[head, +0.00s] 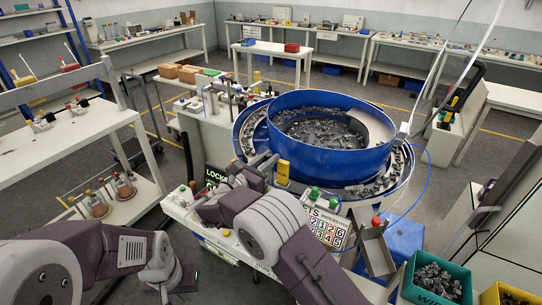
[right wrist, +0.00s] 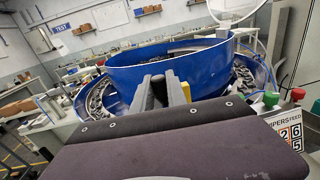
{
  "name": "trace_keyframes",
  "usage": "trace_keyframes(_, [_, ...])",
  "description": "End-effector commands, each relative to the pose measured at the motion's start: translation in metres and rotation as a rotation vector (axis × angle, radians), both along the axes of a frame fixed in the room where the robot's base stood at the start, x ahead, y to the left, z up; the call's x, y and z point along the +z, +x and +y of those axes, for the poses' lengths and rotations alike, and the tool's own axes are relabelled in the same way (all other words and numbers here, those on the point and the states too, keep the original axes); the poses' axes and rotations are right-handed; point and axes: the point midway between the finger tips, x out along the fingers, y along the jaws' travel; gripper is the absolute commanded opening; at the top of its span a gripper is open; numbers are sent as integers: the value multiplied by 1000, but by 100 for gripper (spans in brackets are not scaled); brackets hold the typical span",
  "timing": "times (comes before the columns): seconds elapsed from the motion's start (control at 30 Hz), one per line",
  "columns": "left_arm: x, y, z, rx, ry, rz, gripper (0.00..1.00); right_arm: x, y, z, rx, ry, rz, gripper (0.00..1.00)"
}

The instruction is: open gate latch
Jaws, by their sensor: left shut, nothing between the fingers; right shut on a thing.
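My right gripper (head: 268,163) is at the near rim of the blue bowl (head: 325,155). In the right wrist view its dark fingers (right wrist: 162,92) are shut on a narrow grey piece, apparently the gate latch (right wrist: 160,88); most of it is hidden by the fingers. A small yellow piece (head: 283,172) stands just right of the fingers, and it also shows in the right wrist view (right wrist: 187,92). How far the latch is turned cannot be seen. My left gripper (head: 172,287) is low at the left, away from the bowl, shut and empty.
Dark connectors lie in the bowl and along its outer track. A panel with numbered labels (head: 325,228) and coloured buttons is at the front. A metal chute (head: 376,250) and a green bin (head: 437,280) of parts stand at right. A white table (head: 70,140) is at left.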

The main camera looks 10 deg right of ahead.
Motion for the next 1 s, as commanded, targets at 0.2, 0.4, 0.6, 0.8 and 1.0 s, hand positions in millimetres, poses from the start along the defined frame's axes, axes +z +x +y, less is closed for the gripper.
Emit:
trace_keyframes(0.2, [10,0,0,0,0,0,0,1,1,4,-94,2,-1,0])
trace_keyframes(0.4, [12,0,0,0,0,0,0,1,2,5,-138,0,-2,0])
trace_keyframes(0.6, [12,0,0,0,0,0,0,0,2,6,-149,0,-2,0])
trace_keyframes(0.8, [12,0,0,0,0,0,0,0,2,5,-148,0,-2,0])
trace_keyframes(1.0, [12,0,0,0,0,0,0,0,2,5,-148,0,-2,39])
